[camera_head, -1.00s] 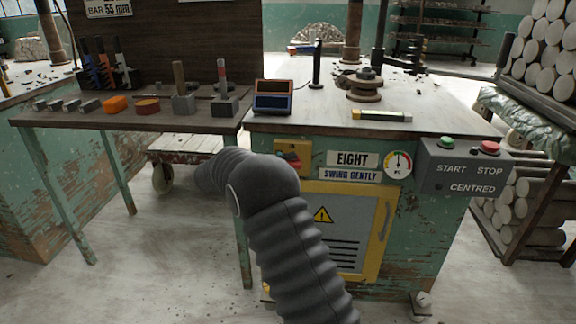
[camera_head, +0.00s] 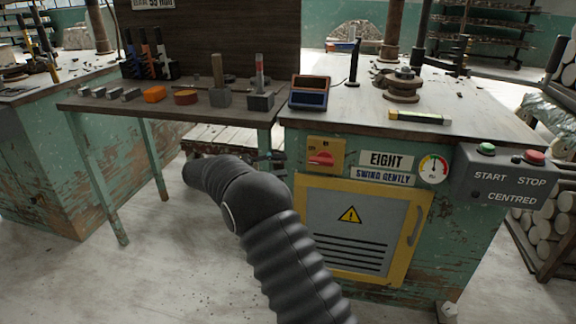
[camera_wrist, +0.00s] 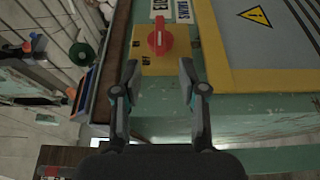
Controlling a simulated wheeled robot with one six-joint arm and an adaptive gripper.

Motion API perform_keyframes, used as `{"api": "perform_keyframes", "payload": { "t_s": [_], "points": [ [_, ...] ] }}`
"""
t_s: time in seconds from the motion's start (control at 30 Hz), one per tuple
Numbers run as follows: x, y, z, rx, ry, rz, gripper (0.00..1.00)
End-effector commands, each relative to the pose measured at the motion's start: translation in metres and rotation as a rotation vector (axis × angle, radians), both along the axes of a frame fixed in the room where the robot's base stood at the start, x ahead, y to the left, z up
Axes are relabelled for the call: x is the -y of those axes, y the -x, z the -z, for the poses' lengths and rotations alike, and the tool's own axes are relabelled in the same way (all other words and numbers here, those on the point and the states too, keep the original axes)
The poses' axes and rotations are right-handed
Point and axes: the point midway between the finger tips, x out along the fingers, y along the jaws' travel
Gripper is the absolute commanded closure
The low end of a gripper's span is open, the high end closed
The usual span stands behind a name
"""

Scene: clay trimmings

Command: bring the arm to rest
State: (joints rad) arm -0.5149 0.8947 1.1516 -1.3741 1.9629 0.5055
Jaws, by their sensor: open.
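My arm (camera_head: 265,225) shows in the head view, covered in dark ribbed sleeving. It reaches out in front of the green cabinet and bends to the left, with its far end by the low cart. My gripper (camera_wrist: 160,75) shows in the wrist view, with its two fingers apart and nothing between them. Beyond the fingertips is a red rotary switch (camera_wrist: 160,38) on a yellow plate. I cannot tell from this view how far off the switch is. The same red switch (camera_head: 321,159) shows in the head view on the cabinet front, right of the arm.
A wooden bench (camera_head: 130,107) with tools stands left of the green cabinet (camera_head: 300,255). A grey START/STOP box (camera_head: 505,182) juts from the cabinet's right. A low cart (camera_head: 215,135) stands behind the arm. The floor (camera_head: 170,275) at front left is clear.

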Motion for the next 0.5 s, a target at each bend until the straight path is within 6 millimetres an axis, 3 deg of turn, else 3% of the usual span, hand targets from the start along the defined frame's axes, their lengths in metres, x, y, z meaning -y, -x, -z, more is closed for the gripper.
{"api": "perform_keyframes", "payload": {
  "t_s": [0.37,0.5],
  "points": [
    [-0.001,-0.001,0.001,-0.017,-0.001,-0.004,0.58],
    [-0.002,-0.011,0.02,-0.104,-0.067,-0.057,0.58]
  ]
}}
